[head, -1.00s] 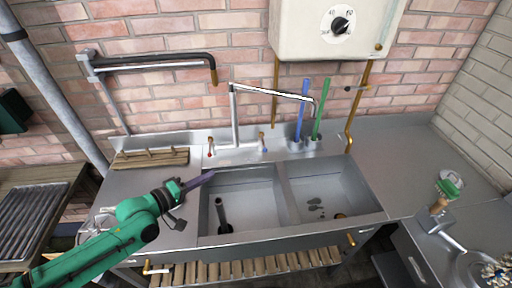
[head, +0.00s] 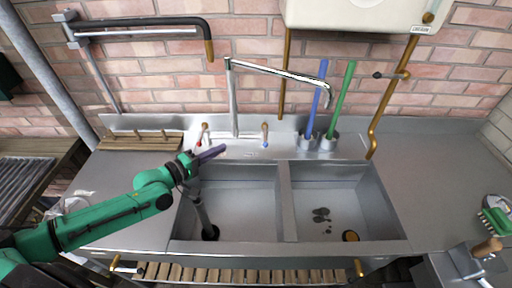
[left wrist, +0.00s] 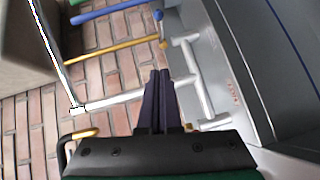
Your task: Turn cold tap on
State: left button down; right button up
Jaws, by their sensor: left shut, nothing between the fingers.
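The cold tap (head: 265,134), with an orange-brown top and a blue mark, stands upright behind the sink, right of the spout (head: 233,100). The hot tap (head: 204,135), with a red mark, stands left of the spout. My left gripper (head: 222,150) is shut and empty, its purple fingers pointing right in front of the hot tap and spout base, apart from the cold tap. In the left wrist view the shut fingers (left wrist: 158,85) point toward the pale tap pipework, and a blue-marked tap (left wrist: 161,28) shows beyond them. My right gripper is not in view.
Two sink basins (head: 283,215) lie below the taps. A blue handle (head: 315,100) and a green handle (head: 342,98) stand in holders right of the cold tap. A wooden rack (head: 140,140) lies left. The counter right of the sink is largely clear.

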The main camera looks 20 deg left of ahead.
pick_arm(q)
send_near(265, 134)
jog(key=w+a, duration=0.2)
jog(key=w, duration=0.2)
jog(key=d+p, duration=0.1)
jog(key=d+f+p, duration=0.1)
jog(key=d, duration=0.1)
jog(key=d+p, duration=0.1)
jog(key=shift+w+d+f, duration=0.2)
jog(key=shift+w, duration=0.2)
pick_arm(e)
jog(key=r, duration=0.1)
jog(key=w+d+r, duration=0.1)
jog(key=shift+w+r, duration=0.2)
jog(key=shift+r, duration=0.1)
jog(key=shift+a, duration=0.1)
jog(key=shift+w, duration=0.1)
